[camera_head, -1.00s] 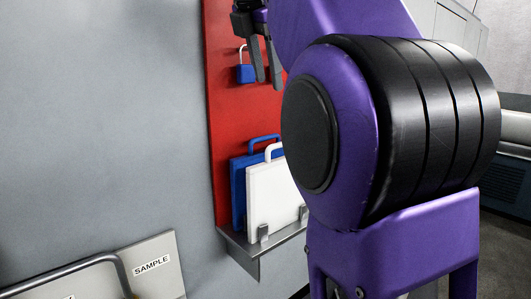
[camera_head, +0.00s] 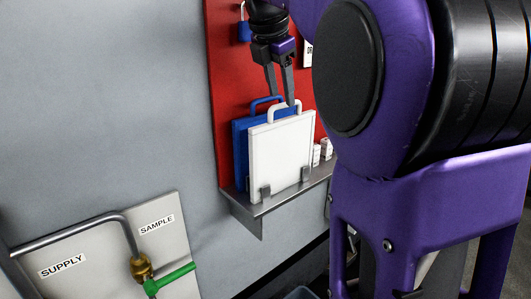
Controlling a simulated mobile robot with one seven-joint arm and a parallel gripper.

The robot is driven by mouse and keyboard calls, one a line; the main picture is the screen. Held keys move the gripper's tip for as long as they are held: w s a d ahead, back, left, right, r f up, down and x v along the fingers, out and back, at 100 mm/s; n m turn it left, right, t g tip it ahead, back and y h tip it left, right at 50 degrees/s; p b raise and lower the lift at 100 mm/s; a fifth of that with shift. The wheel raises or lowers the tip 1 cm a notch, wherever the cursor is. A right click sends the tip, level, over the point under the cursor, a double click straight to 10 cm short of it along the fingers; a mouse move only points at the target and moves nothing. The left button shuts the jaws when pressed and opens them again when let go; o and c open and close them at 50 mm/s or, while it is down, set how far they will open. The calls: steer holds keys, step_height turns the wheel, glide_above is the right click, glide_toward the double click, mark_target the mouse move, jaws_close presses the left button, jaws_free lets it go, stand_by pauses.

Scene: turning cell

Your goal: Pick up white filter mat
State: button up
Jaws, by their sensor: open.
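The white filter mat (camera_head: 280,157) is a flat square panel with a white loop handle on its top edge. It stands upright in a metal shelf holder (camera_head: 256,207) in front of a blue panel (camera_head: 240,150) of like shape with its own handle. My gripper (camera_head: 281,98) is open and points down, its fingertips close to the white handle. From this view I cannot tell whether the handle lies between the fingers or whether they touch it.
A red board (camera_head: 223,90) stands behind the shelf, with a blue padlock (camera_head: 244,30) above. Small white blocks (camera_head: 322,150) sit right of the mat. A pipe (camera_head: 75,227) and green-handled valve (camera_head: 170,279) are at lower left. My purple arm fills the right.

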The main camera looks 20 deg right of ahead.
mark_target(284, 106)
steer(key=x, duration=0.4)
steer(key=shift+w+d+f, duration=0.1)
steer(key=shift+w+f, duration=0.1)
steer(key=shift+f, duration=0.1)
steer(key=shift+c, duration=0.2)
jaws_close()
stand_by(1.0)
